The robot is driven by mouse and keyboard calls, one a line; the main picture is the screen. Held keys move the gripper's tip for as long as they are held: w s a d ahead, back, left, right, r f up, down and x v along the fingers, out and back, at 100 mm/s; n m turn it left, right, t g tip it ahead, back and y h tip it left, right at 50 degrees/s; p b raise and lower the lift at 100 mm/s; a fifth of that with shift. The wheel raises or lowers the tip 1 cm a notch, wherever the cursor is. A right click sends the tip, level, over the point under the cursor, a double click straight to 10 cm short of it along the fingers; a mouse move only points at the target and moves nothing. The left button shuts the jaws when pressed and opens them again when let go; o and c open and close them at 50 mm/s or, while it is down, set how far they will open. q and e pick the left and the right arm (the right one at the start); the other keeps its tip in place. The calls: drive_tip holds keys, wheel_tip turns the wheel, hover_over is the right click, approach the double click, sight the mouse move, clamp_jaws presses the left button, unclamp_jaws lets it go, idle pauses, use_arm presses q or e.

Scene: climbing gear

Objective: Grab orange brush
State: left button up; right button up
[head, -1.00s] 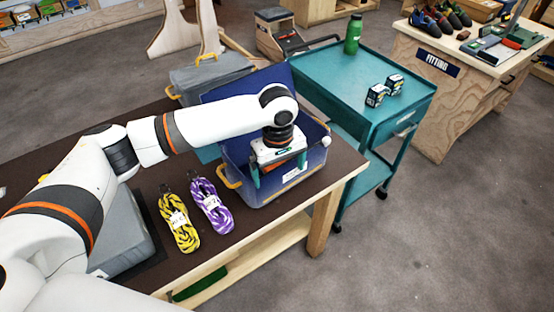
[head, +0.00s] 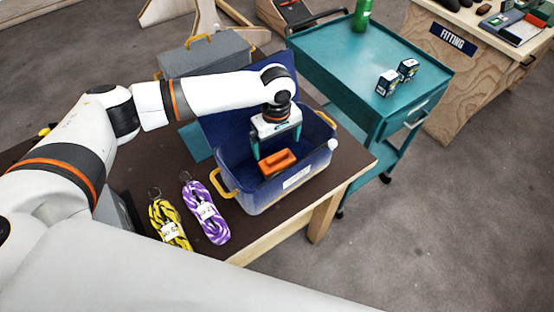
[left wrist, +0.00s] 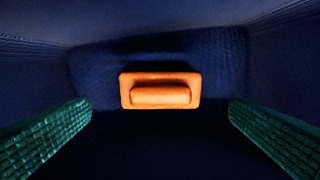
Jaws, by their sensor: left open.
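The orange brush (head: 278,163) lies inside the open blue bin (head: 300,192) on the dark-topped table. In the left wrist view the brush (left wrist: 160,91) sits on the bin floor with its raised handle facing me, near the middle. My left gripper (head: 276,150) points down into the bin, above and close to the brush. Its teal fingers stand wide apart at both sides of the left wrist view (left wrist: 160,140), with nothing between the tips. My right gripper does not show.
A yellow rope (head: 170,222) and a purple rope (head: 206,212) lie left of the bin. The bin's lid stands up behind it. A teal cart (head: 350,60) with two small boxes and a green bottle (head: 361,16) stands right. A grey case (head: 205,56) is behind.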

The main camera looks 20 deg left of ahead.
sight(277, 155)
use_arm(q)
drive_tip(key=shift+w+f, duration=0.1)
drive_tip(key=shift+f, duration=0.6)
drive_tip(key=f+p, duration=0.1)
drive_tip(key=f, duration=0.3)
drive_tip(key=shift+s+f, duration=0.2)
drive_tip(key=shift+w+f, duration=0.1)
drive_tip(key=shift+f, duration=0.15)
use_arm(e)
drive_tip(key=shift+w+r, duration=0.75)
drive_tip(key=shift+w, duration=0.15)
use_arm(q)
drive_tip(key=c, duration=0.6)
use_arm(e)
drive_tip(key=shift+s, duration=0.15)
